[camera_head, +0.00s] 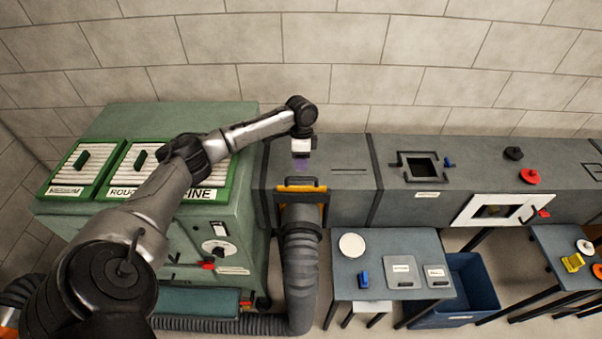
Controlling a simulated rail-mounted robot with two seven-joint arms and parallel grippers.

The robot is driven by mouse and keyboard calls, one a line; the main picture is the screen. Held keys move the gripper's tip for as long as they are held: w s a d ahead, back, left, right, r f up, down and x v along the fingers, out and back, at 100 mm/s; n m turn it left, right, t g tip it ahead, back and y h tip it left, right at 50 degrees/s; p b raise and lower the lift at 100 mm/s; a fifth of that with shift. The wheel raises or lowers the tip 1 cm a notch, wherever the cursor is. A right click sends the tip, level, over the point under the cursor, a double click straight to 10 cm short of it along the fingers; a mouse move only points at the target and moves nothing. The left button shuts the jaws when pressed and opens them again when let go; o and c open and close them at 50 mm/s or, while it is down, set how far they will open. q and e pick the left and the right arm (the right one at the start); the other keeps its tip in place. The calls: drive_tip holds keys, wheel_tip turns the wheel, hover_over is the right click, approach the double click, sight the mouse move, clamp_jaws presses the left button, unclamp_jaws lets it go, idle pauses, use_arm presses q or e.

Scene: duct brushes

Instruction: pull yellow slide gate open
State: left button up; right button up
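The yellow slide gate (291,198) is a yellow-orange plate with a dark handle (299,187). It sits at the front of the grey duct, just above the thick ribbed hose (300,255). My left gripper (302,164) hangs pointing down over the duct, just behind and above the gate's handle, and looks apart from it. Its fingers are too small and unclear to tell open from shut. A faint purple patch shows below its pale body. My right gripper is out of view.
A green cabinet (110,235) stands at left under my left arm. The grey duct (335,200) runs right, with a square opening (421,168) and a white-framed hatch (490,211). A small table (345,285) and a blue bin (470,285) stand in front.

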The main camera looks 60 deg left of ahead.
use_arm(q)
drive_tip(key=shift+s+d+f, duration=0.1)
drive_tip(key=shift+d+f, duration=0.05)
drive_tip(key=shift+f, duration=0.75)
drive_tip(key=shift+s+d+f, duration=0.1)
drive_tip(key=shift+d+f, duration=0.05)
drive_tip(key=shift+f, duration=0.8)
drive_tip(key=shift+s+d+f, duration=0.1)
drive_tip(key=shift+d+f, duration=0.05)
drive_tip(key=shift+f, duration=0.75)
clamp_jaws()
